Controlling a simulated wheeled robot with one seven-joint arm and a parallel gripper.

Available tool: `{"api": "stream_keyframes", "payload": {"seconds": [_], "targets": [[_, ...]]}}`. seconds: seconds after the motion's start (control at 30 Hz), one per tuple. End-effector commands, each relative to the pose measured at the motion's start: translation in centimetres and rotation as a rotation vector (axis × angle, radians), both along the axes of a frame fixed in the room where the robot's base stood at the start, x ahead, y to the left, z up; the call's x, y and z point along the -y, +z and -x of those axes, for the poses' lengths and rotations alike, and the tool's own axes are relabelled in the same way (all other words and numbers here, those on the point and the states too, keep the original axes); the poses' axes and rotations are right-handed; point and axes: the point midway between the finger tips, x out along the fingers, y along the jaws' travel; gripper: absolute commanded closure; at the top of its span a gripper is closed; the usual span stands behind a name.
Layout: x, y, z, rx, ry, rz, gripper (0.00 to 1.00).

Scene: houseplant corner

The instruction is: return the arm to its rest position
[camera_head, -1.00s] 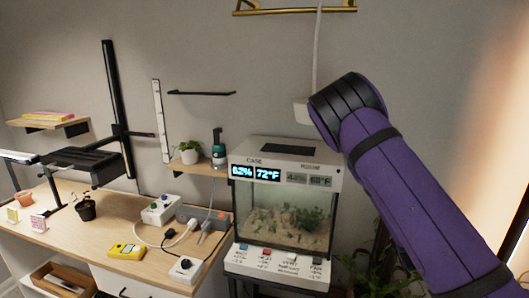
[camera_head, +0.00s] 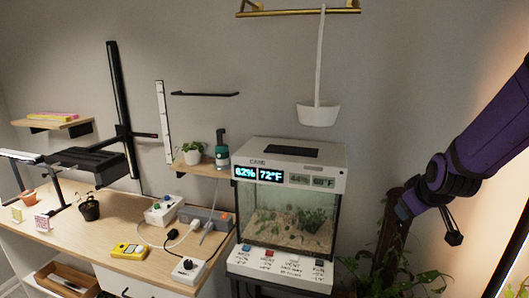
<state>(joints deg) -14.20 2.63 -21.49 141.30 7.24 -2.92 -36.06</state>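My purple and black arm (camera_head: 490,140) comes in from the upper right and slants down to the left, in front of the wall and above the plants at the right. At its lower end are a dark joint and a small black part, which looks like part of my gripper (camera_head: 453,236). Both fingers cannot be made out clearly, and no held object shows. The arm's end is to the right of the glass case and looks apart from it in the picture.
A terrarium case (camera_head: 290,215) with lit displays stands in the middle. Leafy plants (camera_head: 395,255) are below my arm. A wooden bench (camera_head: 110,235) with plugs, a yellow meter (camera_head: 130,251) and small pots is at the left.

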Motion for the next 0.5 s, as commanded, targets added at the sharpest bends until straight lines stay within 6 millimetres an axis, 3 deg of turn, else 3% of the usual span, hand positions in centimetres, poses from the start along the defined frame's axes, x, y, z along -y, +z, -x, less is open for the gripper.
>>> {"api": "stream_keyframes", "payload": {"seconds": [0.2,0.5], "targets": [[-2.0,5.0,4.4,-0.034,-0.045,-0.154,0.43],[-4.1,10.6,12.2,-0.102,-0.117,-0.278,0.43]]}}
